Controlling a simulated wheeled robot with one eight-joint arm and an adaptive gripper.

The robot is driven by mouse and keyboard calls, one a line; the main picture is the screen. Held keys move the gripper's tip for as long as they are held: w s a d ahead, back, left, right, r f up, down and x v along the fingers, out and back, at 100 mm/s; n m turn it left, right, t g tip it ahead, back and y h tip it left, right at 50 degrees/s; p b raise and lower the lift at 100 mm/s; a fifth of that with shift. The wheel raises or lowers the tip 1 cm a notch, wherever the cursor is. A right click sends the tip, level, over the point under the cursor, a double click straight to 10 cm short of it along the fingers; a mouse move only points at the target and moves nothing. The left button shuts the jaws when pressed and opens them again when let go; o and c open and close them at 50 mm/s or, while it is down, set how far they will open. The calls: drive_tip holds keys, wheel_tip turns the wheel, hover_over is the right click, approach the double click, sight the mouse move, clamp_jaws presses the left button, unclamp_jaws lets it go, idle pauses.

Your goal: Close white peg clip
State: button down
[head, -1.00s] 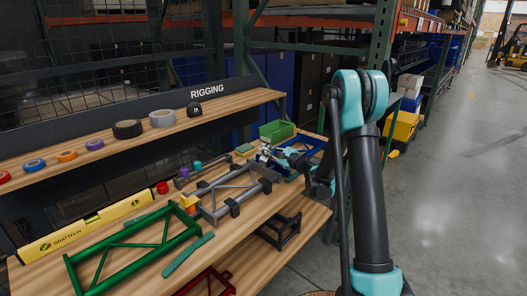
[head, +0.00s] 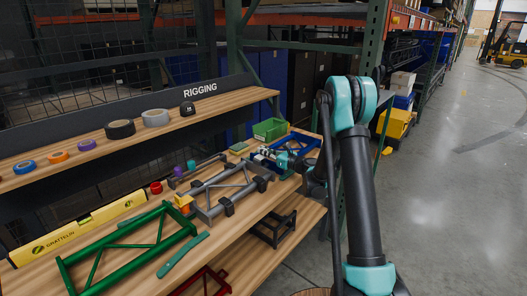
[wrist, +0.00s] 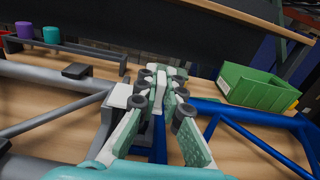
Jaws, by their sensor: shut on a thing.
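In the wrist view my gripper (wrist: 160,88) reaches over the wooden bench, its green-and-white fingers closed together on a narrow white piece. I take this piece for the white peg clip (wrist: 160,86); the fingers hide most of it, and I cannot tell if it is closed. A white block (wrist: 121,95) shows just left of the fingers. The blue frame (wrist: 255,117) lies beneath and to the right, one bar running under the fingers. In the head view my gripper (head: 266,155) is small, at the bench's far end by the blue frame (head: 303,142).
A grey frame (head: 225,196) lies left of my gripper, a green frame (head: 125,240) nearer. A green bin (head: 270,129) stands behind. Purple and teal cylinders (wrist: 50,34) stand at the back left in the wrist view. A shelf (head: 130,131) with tape rolls runs above the bench.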

drive_tip(key=shift+f, duration=0.1)
idle(0.4)
drive_tip(key=c, duration=1.6)
unclamp_jaws()
drive_tip(key=shift+c, duration=0.2)
drive_tip(key=shift+d, duration=0.1)
drive_tip(key=v, duration=1.2)
